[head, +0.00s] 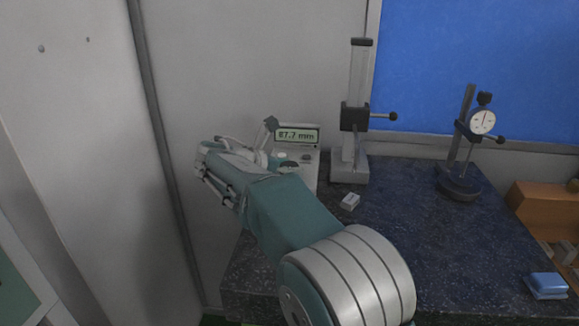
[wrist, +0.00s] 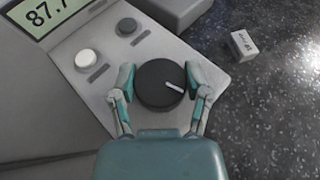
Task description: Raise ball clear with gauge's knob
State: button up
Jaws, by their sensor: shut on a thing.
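The gauge's black round knob (wrist: 162,86) has a white pointer mark aimed right and slightly down in the wrist view. My gripper (wrist: 160,80) has one finger on each side of the knob and is shut on it. The knob sits on a sloped grey panel (wrist: 100,70) of the gauge's box. Its display (head: 297,137) reads 87.7 mm in the head view. I cannot make out the ball in either view.
A white button (wrist: 87,58) and a dark button (wrist: 127,27) lie near the knob. A small white block (head: 349,202) is on the dark speckled table (head: 400,225). A dial indicator stand (head: 459,188) and a blue block (head: 546,285) are farther right.

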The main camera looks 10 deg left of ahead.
jog(key=shift+a+f+m+g+h, duration=0.1)
jog(key=shift+m+g+h, duration=1.4)
jog(key=shift+m+g, duration=0.55)
jog(key=shift+m+g+h, duration=0.35)
jog(key=shift+m+h, duration=0.05)
jog(key=shift+m, duration=0.15)
jog(key=o, duration=1)
jog(key=shift+o, duration=0.8)
jog(key=shift+w+a, duration=0.1)
jog(key=shift+a, duration=0.05)
jog(key=shift+d, duration=0.25)
jog(key=shift+n+t+y, duration=0.4)
jog(key=shift+n+t, duration=0.2)
